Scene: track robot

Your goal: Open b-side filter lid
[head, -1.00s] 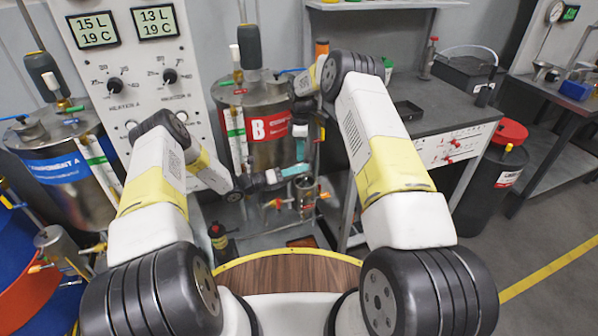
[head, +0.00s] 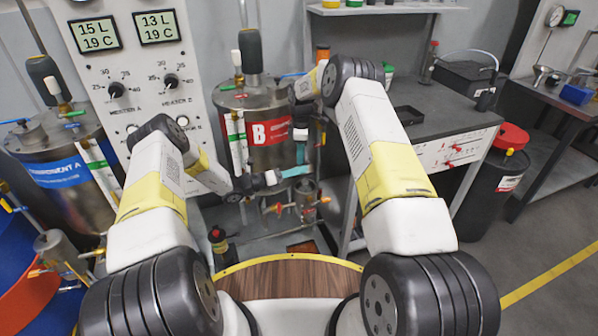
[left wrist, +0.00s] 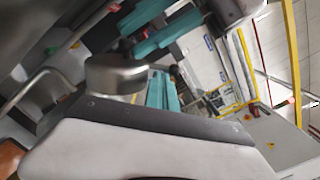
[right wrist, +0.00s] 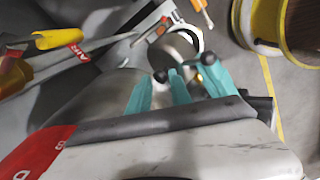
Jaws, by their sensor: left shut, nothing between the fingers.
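The b-side filter (head: 307,191) is a small metal cylinder below the tank with the red B label (head: 272,131). In the right wrist view its round metal top (right wrist: 182,45) shows beyond the teal fingers; whether its lid is raised is unclear. My left gripper (head: 296,171) is shut and empty, level, just above the filter. In the left wrist view its fingers (left wrist: 163,90) lie together beside a metal cylindrical part (left wrist: 115,76). My right gripper (head: 301,152) points down above the left one; its teal fingers (right wrist: 178,90) look apart with nothing between them.
Tank A (head: 70,170) and the heater panel (head: 135,70) stand on the left. A dark workbench (head: 430,120) is right of the filter, with a black drum (head: 490,190) beyond it. Valves and hoses crowd the filter. A wooden round top (head: 290,278) lies in front.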

